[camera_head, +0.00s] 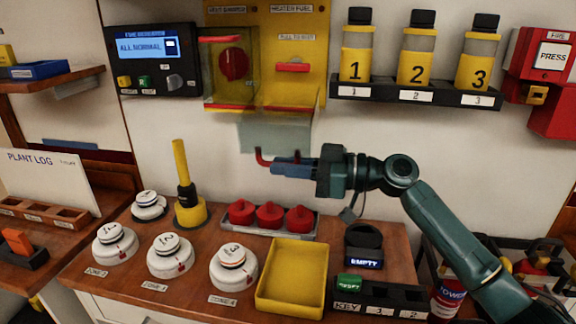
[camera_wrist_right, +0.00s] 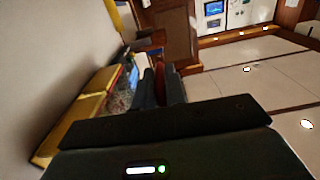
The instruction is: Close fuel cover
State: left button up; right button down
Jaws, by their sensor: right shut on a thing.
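The fuel cover (camera_head: 275,132) is a clear, greyish flap below the yellow heater fuel panel (camera_head: 292,30). It hangs open from the panel's lower edge and stands out from the wall. A red handle (camera_head: 262,159) runs along its lower, outer edge. My right gripper (camera_head: 280,167) reaches in from the right and is shut on this handle, hiding much of it. In the right wrist view the dark fingers (camera_wrist_right: 160,86) show, but their grip is hard to make out. On the panel, a red pull handle (camera_head: 292,67) is uncovered. My left gripper is not in view.
A neighbouring clear cover (camera_head: 232,85) with a red knob behind it is shut. A bottle shelf (camera_head: 415,92) is to the right. Below are red-capped items (camera_head: 270,214), a yellow tray (camera_head: 292,275) and a tall yellow-handled tool (camera_head: 183,170).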

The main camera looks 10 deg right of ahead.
aim_at(286, 134)
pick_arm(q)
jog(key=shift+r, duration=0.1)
pick_arm(e)
jog(key=shift+r, duration=0.15)
jog(key=shift+s+r+m+p, duration=0.25)
jog(key=shift+r+m+p, duration=0.4)
jog(key=shift+r, duration=0.15)
jog(key=r+m, duration=0.1)
jog(key=r+p, duration=0.1)
jog(key=r+m+p, duration=0.1)
jog(key=shift+s+a+r+m, duration=0.2)
jog(key=shift+s+r+m, duration=0.1)
jog(key=shift+s+m, duration=0.05)
jog(key=shift+r, duration=0.65)
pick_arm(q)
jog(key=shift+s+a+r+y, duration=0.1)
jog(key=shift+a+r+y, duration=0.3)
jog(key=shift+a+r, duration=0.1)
pick_arm(e)
jog(key=shift+w+r, duration=0.15)
jog(key=shift+r, duration=0.95)
jog(key=shift+d, duration=0.1)
